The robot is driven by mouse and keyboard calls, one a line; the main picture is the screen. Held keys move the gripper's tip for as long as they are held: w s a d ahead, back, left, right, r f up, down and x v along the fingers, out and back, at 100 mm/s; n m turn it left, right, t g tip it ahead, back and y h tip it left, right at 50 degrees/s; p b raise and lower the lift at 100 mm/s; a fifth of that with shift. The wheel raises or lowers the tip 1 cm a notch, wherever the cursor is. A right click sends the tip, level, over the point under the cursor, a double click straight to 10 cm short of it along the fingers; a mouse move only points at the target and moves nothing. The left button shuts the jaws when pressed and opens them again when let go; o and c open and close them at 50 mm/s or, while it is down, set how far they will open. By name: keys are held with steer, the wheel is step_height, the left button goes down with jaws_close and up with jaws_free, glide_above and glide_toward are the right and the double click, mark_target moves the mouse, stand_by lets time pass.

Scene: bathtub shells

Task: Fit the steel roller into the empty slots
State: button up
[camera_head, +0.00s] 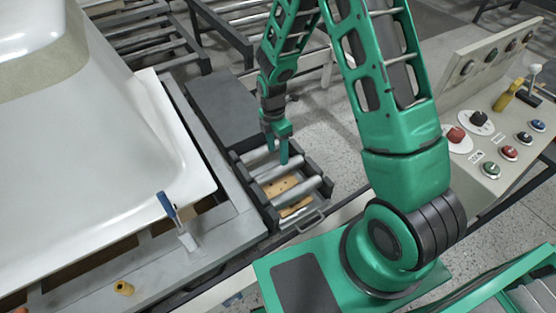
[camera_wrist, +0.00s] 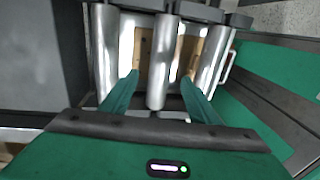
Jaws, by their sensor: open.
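A small dark frame (camera_head: 262,208) with steel rollers stands at the end of the conveyor. One steel roller (camera_wrist: 163,62) lies between the fingers of my gripper (camera_wrist: 158,92) in the wrist view. A second roller (camera_wrist: 106,55) is to its left and a third (camera_wrist: 214,58) to its right. My gripper (camera_head: 283,157) points down over the frame in the head view. Its fingers are open, one on each side of the middle roller, with gaps showing. I cannot tell whether that roller sits in slots. Empty slots are not clearly visible.
Brown boards (camera_head: 281,187) show below the rollers. A white bathtub shell (camera_head: 110,120) fills the left, with a blue-handled brush (camera_head: 168,206) and a yellow piece (camera_head: 123,288) on the grey ledge. A control panel (camera_head: 490,140) stands at right.

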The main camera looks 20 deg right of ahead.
steer(key=shift+w+r, duration=0.15)
steer(key=shift+r, duration=1)
steer(key=shift+w+r, duration=0.15)
steer(key=shift+r, duration=0.95)
steer(key=s+d+r+m, duration=0.5)
steer(key=d+r+m, duration=0.1)
steer(key=d+r, duration=0.15)
steer(key=s+d+r+m, duration=0.5)
steer(key=d+r+m, duration=0.1)
steer(key=r, duration=0.3)
steer(key=s+d+r+m, duration=0.2)
steer(key=s+r+m, duration=0.2)
steer(key=s+m, duration=0.3)
steer(key=s+d+r+m+t, duration=0.1)
steer(key=s+d+r+m, duration=0.1)
steer(key=s+r+m, duration=0.2)
steer(key=s+m, duration=0.3)
steer(key=s, duration=0.5)
steer(key=shift+m, duration=0.3)
steer(key=shift+d+r, duration=0.1)
